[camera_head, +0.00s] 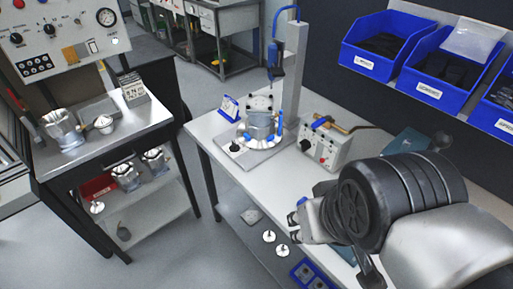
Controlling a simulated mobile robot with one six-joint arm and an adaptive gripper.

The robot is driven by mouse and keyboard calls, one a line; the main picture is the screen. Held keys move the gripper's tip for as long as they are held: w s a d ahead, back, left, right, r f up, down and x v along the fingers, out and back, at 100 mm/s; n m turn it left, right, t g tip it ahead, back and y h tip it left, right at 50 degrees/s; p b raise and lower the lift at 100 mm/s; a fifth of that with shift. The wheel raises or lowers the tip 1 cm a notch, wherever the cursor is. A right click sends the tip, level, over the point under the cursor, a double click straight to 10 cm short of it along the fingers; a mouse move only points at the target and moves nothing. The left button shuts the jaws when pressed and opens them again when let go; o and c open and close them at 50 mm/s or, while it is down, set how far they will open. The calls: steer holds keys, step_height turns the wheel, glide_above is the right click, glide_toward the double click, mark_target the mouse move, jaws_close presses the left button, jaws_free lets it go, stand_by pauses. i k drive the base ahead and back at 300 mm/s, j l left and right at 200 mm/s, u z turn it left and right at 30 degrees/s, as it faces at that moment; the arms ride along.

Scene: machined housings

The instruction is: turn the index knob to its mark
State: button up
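A small black knob (235,147) sits on the front left of the grey base plate of a fixture (258,155) on the white workbench. It may be the index knob; its pointer and any mark are too small to make out. A metal housing (261,122) with blue clamps stands upright on the fixture. My gripper (298,216) shows only in part at the lower right, in front of the bench and apart from the knob. My black wrist hides much of it, and I cannot tell how its fingers stand.
A control box (327,145) with a dark knob stands right of the fixture. A column (295,70) with a blue-handled tool rises behind it. A small blue-framed sign (230,107) stands behind left. Blue bins (384,45) hang at the upper right. The bench's front left is clear.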

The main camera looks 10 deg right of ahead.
mark_target(235, 147)
steer(key=i+j+z, duration=0.2)
steer(key=i+j, duration=0.5)
steer(key=j, duration=0.15)
